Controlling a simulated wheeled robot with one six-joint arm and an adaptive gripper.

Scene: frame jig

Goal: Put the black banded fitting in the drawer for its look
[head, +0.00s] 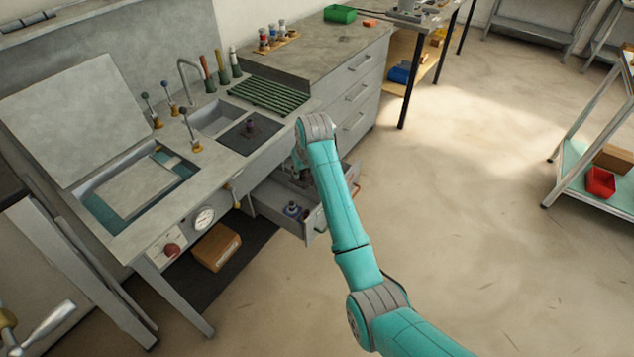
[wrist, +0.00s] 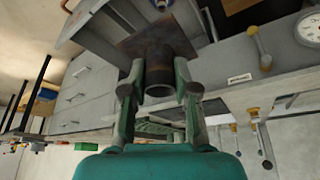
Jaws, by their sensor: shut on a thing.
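My gripper (wrist: 160,95) is shut on a dark fitting (wrist: 158,75), a short hollow cylinder with what looks like a square dark plate at its far end. Its bands cannot be made out. The drawer (head: 268,206) under the bench is pulled open, and a fitting with a bluish-grey look (head: 292,210) stands in it. In the wrist view the drawer wall (wrist: 112,35) shows behind the held fitting. In the head view my arm hides most of the gripper, which is over or beside the drawer; its height there cannot be told.
Levers, a gauge (head: 203,218) and a red knob (head: 172,249) line the bench front. A cardboard box (head: 215,247) lies below.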

